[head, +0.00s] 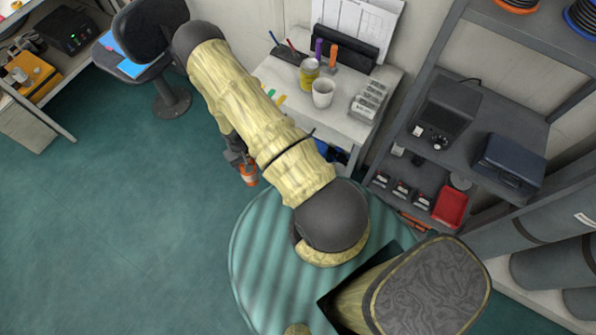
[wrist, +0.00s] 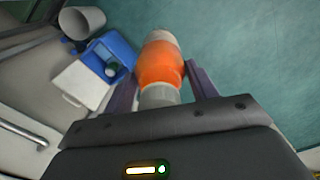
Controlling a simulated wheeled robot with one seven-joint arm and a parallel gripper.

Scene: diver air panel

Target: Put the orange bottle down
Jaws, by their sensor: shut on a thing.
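The orange bottle (wrist: 162,66) has a pale grey end and a grey neck. It sits between the two fingers of my gripper (wrist: 162,84) in the wrist view, and they are shut on it. In the head view the orange bottle (head: 249,175) shows below my gripper (head: 246,165), left of my arm. The teal floor shows beneath it, beside the white desk. I cannot tell how high above the floor it is. My arm hides part of the desk front.
The white desk (head: 343,109) holds a mug (head: 323,92), a yellow tin (head: 309,72) and papers. A blue and white box (wrist: 121,58) and a grey bin (wrist: 82,22) are near the bottle. A shelf (head: 515,120) stands right. Open floor (head: 130,220) lies left.

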